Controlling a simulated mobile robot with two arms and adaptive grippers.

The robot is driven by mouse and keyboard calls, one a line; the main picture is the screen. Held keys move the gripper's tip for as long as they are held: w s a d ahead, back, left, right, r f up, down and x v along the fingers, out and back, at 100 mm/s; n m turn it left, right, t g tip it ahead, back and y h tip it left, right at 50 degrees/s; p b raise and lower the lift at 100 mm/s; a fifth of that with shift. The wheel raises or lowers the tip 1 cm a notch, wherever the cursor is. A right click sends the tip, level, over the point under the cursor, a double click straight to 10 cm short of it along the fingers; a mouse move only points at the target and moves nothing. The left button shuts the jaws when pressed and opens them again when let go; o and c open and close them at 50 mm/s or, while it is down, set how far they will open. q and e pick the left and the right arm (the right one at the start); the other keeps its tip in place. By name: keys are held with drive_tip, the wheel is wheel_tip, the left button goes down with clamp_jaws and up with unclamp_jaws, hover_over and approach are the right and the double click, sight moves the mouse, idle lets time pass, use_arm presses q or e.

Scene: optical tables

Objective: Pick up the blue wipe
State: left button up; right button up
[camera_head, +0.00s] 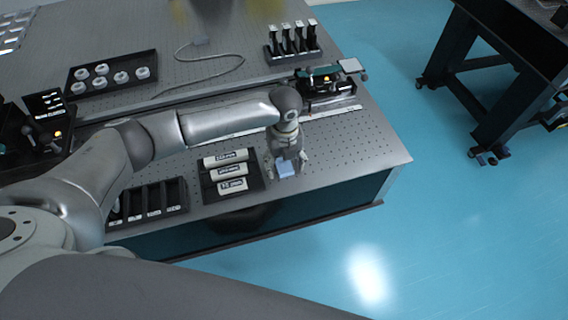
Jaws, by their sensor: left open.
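The blue wipe (286,170) is a small light-blue folded square near the front edge of the optical table (375,150). My left gripper (287,163) is directly over it, pointing down, with its fingers at the wipe. The gripper is open. The arm hides part of the area behind it, and I cannot tell whether the fingers touch the wipe. My right gripper is not in view.
A black tray with labelled white cylinders (227,170) stands just left of the gripper. A black slotted holder (150,201) is further left. A stage device (325,84) and a rack of upright tools (293,45) stand behind. The table's front right corner is clear.

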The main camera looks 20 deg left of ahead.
sight(284, 167)
use_arm(q)
drive_tip(key=shift+f, duration=0.3)
drive_tip(key=c, duration=0.8)
drive_tip(key=shift+r, duration=0.1)
drive_tip(key=shift+c, duration=0.2)
drive_tip(key=shift+r, duration=0.4)
wheel_tip(284, 167, up, 3)
drive_tip(key=shift+s+f+b, duration=0.15)
drive_tip(key=shift+f+b, duration=0.05)
drive_tip(key=shift+b, duration=0.4)
drive_tip(key=s+a+r+b, duration=0.1)
drive_tip(key=s+r, duration=0.8)
drive_tip(key=s, duration=0.4)
drive_tip(key=shift+s+a+r, duration=0.2)
drive_tip(key=shift+s+r, duration=0.05)
drive_tip(key=shift+s, duration=0.1)
